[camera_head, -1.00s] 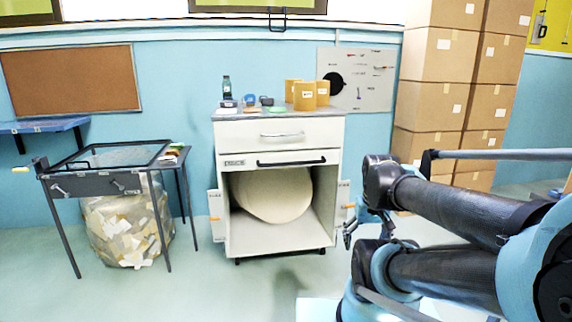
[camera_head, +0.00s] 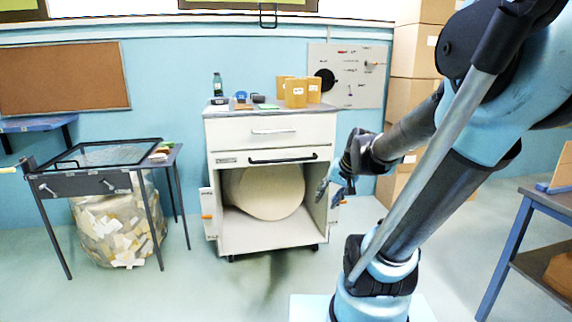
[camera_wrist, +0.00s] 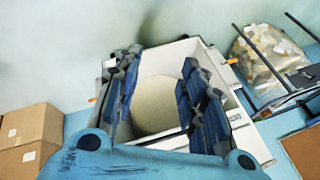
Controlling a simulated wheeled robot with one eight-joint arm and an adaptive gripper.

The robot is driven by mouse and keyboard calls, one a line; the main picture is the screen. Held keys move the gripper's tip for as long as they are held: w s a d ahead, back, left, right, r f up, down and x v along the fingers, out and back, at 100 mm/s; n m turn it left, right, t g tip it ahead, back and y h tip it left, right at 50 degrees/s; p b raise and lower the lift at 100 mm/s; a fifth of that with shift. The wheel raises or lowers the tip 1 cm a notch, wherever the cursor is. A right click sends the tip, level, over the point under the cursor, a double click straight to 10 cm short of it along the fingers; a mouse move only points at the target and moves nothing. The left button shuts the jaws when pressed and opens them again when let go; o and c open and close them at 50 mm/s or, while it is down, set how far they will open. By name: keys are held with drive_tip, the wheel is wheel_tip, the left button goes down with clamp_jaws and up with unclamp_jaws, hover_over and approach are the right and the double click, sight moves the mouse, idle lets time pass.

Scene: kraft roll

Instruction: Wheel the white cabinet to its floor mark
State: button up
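The white cabinet (camera_head: 235,132) stands upright on casters near the blue wall, with a drawer, a black bar handle (camera_head: 287,158) and an open lower bay. A large pale roll (camera_head: 265,193) sits in the bay. Small panels with orange bits flank its sides. My gripper (camera_head: 334,187) is at the cabinet's right side, in front of the right panel; contact cannot be told. In the wrist view my gripper (camera_wrist: 160,66) has its fingers spread, with the cabinet (camera_wrist: 255,146) and roll (camera_wrist: 156,105) beyond and nothing visibly held. I see no clear floor mark.
A dark-framed table (camera_head: 85,184) with a clear bag of scraps (camera_head: 118,228) stands left. Stacked cartons (camera_head: 410,100) stand behind my arm. A blue-legged table (camera_head: 505,250) is at right. Floor in front is open.

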drive_tip(key=w+a+r+m+t+y, duration=0.2)
drive_tip(key=w+a, duration=0.2)
drive_tip(key=w, duration=0.7)
drive_tip(key=m+t+y, duration=0.3)
drive_tip(key=m+t, duration=0.3)
drive_tip(key=m, duration=0.2)
approach(287, 161)
drive_tip(key=x, duration=1.1)
drive_tip(key=shift+w, duration=0.1)
drive_tip(key=shift+r, duration=0.1)
clamp_jaws()
